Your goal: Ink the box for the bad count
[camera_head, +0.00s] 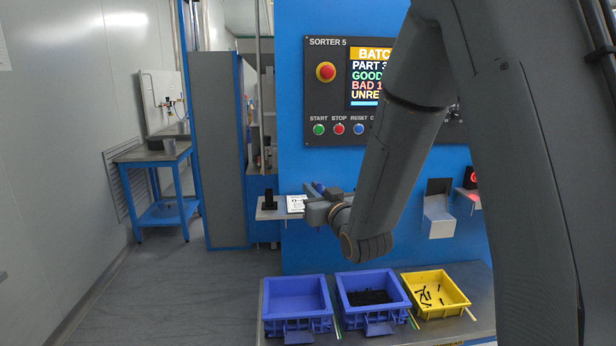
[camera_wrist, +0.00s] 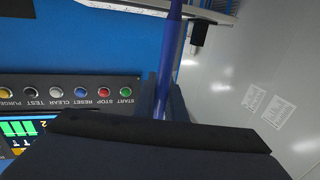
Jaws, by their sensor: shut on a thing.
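My gripper (camera_head: 318,205) is in front of the sorter at a small shelf (camera_head: 268,214). It is shut on a blue pen (camera_wrist: 174,50), which shows long and thin between the fingers in the wrist view. A white printed card (camera_head: 297,203) lies on the shelf beside my gripper; its boxes are too small to read. A black upright holder (camera_head: 269,190) stands left of the card. The sorter screen (camera_head: 368,78) shows lines for batch, part, good, bad and unread; my arm hides their right ends. The bad line begins with 1.
Two blue bins (camera_head: 297,281) and a yellow bin (camera_head: 437,274) stand on a bench below; the middle bin holds dark parts, the yellow one a few. Buttons (camera_head: 338,129) line the panel. A blue side table (camera_head: 165,215) stands far left. The left floor is clear.

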